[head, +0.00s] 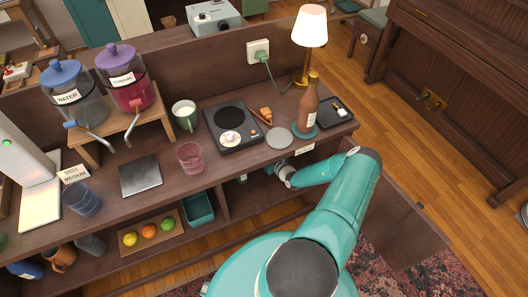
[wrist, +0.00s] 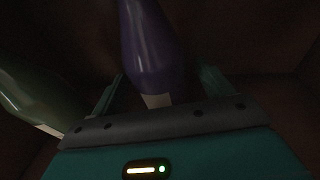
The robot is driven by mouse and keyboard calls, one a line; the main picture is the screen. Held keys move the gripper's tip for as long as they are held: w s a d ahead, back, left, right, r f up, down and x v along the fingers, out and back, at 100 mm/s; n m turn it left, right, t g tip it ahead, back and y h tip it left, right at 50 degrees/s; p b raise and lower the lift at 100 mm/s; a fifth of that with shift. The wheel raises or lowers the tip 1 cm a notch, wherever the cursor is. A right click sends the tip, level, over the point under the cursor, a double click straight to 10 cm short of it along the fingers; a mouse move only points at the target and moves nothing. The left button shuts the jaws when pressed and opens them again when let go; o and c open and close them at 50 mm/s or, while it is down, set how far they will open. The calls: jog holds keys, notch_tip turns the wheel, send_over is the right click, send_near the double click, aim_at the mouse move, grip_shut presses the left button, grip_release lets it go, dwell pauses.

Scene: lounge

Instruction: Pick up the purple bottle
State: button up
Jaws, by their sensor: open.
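The purple bottle (wrist: 150,45) shows in the wrist view, in a dark space, with a pale label near its lower end. My gripper (wrist: 160,84) is open, with one finger on each side of the bottle's lower part. I cannot tell whether either finger touches it. In the head view my arm reaches into the lower compartment of the wooden counter, where the shelf above hides most of my gripper and the purple bottle.
A dark green bottle (wrist: 38,98) lies left of my gripper in the wrist view. An open cabinet door (head: 395,222) stands right of my arm.

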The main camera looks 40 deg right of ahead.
jog(key=shift+w+f, duration=0.1)
jog(key=shift+w, duration=0.35)
jog(key=shift+c, duration=0.5)
jog(key=c, duration=1.4)
jog(key=shift+d, duration=0.1)
jog(key=shift+c, duration=0.2)
jog(key=shift+r, duration=0.2)
